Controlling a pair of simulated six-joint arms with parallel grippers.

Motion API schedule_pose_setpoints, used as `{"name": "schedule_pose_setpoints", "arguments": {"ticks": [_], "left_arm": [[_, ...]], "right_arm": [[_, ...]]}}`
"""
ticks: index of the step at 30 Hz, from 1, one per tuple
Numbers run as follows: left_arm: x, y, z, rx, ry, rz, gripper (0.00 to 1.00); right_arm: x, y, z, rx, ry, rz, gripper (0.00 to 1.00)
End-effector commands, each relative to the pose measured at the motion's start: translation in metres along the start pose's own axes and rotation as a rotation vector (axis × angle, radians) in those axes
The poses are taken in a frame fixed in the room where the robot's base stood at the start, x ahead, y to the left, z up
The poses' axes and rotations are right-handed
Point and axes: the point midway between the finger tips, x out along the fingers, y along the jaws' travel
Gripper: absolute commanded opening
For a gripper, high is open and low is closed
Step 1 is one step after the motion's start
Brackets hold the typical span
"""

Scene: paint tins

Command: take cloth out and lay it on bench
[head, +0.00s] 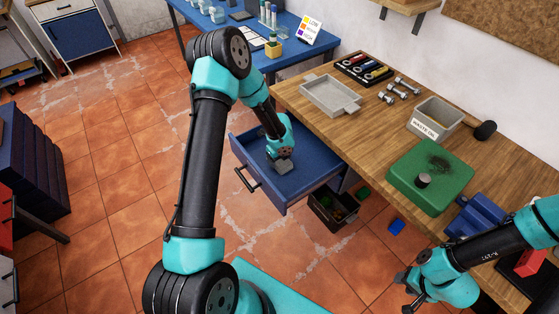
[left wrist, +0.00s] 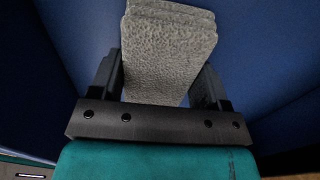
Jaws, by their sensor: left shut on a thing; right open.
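A folded grey cloth (left wrist: 168,50) sits between the fingers of my left gripper (left wrist: 162,85) in the left wrist view. In the head view, my left gripper (head: 281,158) reaches down into the open blue drawer (head: 312,186) and is shut on the cloth (head: 284,167). The drawer's blue inside surrounds the cloth in the left wrist view. I cannot tell if the cloth touches the drawer bottom. My right gripper (head: 404,292) is open and empty, in front of the wooden bench (head: 345,128) at the lower right.
The bench holds a grey tray (head: 330,96), a marked bin (head: 436,117), a green block (head: 430,175), dumbbell-like metal parts (head: 399,89) and a blue vise-like object (head: 476,217). Bare wood lies between tray and green block. A dark crate (head: 333,213) stands on the floor beside the drawer.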

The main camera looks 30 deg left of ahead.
Motion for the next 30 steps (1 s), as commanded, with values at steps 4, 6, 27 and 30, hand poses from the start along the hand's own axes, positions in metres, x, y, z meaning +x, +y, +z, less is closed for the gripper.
{"name": "schedule_pose_setpoints", "arguments": {"ticks": [4,6,27,30], "left_arm": [[-0.007,-0.001,0.000,0.000,-0.001,-0.001,0.46],[-0.013,-0.001,0.000,-0.001,-0.002,-0.003,0.46],[-0.100,0.000,0.000,0.000,-0.001,0.000,0.46],[-0.100,0.000,0.000,0.000,0.000,0.000,0.46]], "right_arm": [[0.000,0.000,0.000,0.000,0.000,0.000,0.43],[0.000,0.000,0.000,0.000,0.000,0.000,0.43],[0.000,0.000,0.000,0.000,0.000,0.000,0.43],[0.000,0.000,0.000,0.000,0.000,0.000,0.43]]}}
